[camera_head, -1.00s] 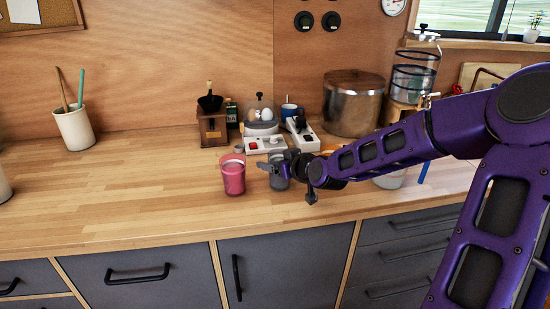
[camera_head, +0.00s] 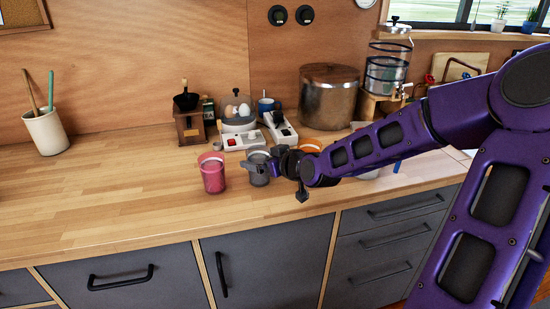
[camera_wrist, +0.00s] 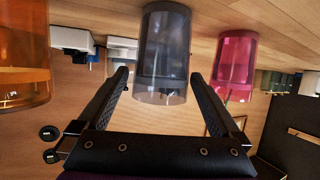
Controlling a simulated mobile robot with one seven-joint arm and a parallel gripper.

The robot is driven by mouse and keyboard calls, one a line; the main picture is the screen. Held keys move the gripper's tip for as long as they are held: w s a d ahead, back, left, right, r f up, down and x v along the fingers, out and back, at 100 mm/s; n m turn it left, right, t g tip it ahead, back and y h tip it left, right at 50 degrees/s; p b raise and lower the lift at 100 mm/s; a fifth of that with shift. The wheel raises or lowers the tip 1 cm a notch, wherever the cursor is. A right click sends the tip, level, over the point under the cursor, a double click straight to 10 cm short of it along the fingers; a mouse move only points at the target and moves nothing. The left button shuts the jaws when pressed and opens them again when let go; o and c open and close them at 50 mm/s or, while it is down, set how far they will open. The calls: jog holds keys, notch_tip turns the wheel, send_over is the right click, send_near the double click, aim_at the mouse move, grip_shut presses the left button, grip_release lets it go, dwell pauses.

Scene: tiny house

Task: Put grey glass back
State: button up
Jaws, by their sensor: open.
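The grey glass (camera_head: 260,180) stands on the wooden counter, just right of the pink glass (camera_head: 213,178). My gripper (camera_head: 258,162) is at the grey glass and partly hides it in the head view. In the wrist view, which is upside down, the grey glass (camera_wrist: 163,50) shows between the two open fingers of my gripper (camera_wrist: 160,75), with a gap visible on each side. The pink glass (camera_wrist: 235,62) is beside it. An orange glass (camera_wrist: 22,60) is on the other side; in the head view my arm mostly hides it.
A utensil cup (camera_head: 46,133) is at far left. The counter (camera_head: 120,190) left of the pink glass is clear.

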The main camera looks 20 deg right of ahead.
jog(key=p+v, duration=0.2)
jog(key=v, duration=0.5)
jog(key=shift+s+r+p, duration=0.15)
jog(key=shift+s+p, duration=0.15)
jog(key=shift+p, duration=0.05)
jog(key=shift+d, duration=0.1)
